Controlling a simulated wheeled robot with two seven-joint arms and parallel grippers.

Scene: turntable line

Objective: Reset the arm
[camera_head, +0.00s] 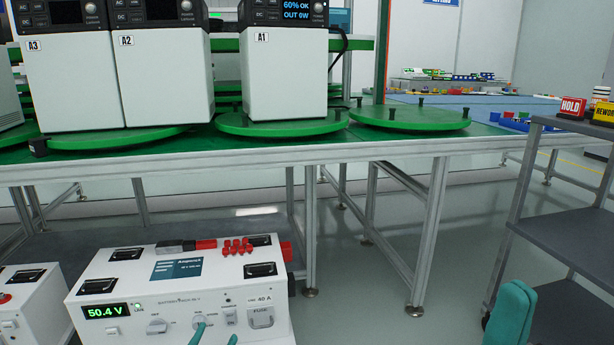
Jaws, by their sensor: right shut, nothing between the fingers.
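My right gripper (511,316) shows as teal fingers at the bottom right, in front of the grey cart. Its fingers are together with nothing held between them. Two teal fingertips of my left gripper (214,335) reach in at the bottom edge, in front of the lower white battery box (123,284). They stand apart with a gap between them, and I see nothing held. The rest of the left gripper is below the picture. I cannot tell whether the left tips touch the box front.
White units labelled A1 (284,75), A2 (166,80) and A3 (72,85) stand on green turntables on a metal-framed table (400,146). The right turntable (410,118) is empty. A grey cart (572,250) stands at the right. Floor between table and cart is clear.

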